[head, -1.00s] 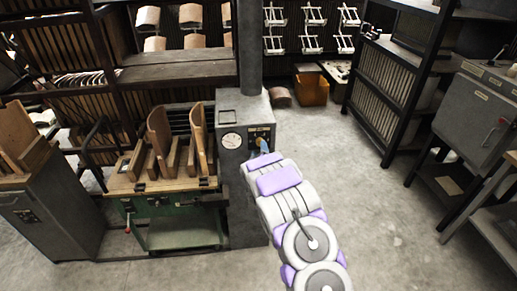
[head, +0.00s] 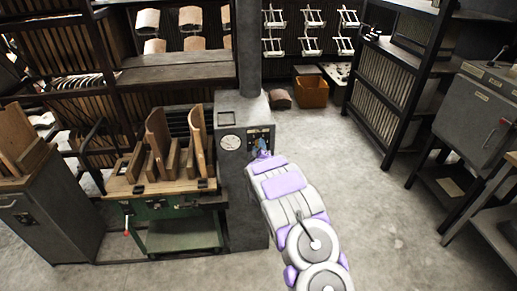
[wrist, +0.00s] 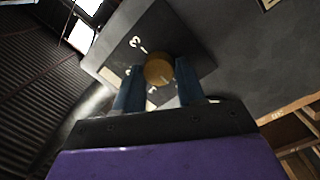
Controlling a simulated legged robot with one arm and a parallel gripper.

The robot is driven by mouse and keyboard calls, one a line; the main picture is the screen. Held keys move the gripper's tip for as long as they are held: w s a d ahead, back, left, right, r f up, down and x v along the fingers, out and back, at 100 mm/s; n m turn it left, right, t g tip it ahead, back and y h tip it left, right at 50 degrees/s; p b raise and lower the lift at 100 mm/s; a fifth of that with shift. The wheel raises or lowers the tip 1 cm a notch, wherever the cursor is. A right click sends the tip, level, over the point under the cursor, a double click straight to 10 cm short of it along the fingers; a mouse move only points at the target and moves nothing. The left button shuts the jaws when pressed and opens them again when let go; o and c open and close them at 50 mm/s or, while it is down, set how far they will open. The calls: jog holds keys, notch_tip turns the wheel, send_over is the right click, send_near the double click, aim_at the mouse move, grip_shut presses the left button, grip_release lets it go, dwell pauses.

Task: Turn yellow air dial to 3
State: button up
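The yellow dial (wrist: 158,70) is a round knob on a dark panel plate (wrist: 150,42) in the wrist view. A white numeral 3 and a tick mark show on the plate at the dial's upper left. Other marks are partly hidden by my left finger. My gripper (wrist: 160,80) has its two blue fingers spread, one on each side of the dial. I cannot tell whether they touch it. In the head view my gripper (head: 262,148) is at the front of the grey control box (head: 232,112), covering part of its panel.
A round white gauge (head: 231,142) sits left of the panel. A green-framed bench (head: 165,215) with curved wooden boards stands left of the box. A grey cabinet (head: 487,105) stands at the right. The floor between is clear.

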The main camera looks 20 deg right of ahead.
jog(key=c, duration=0.6)
jog(key=shift+o, duration=0.2)
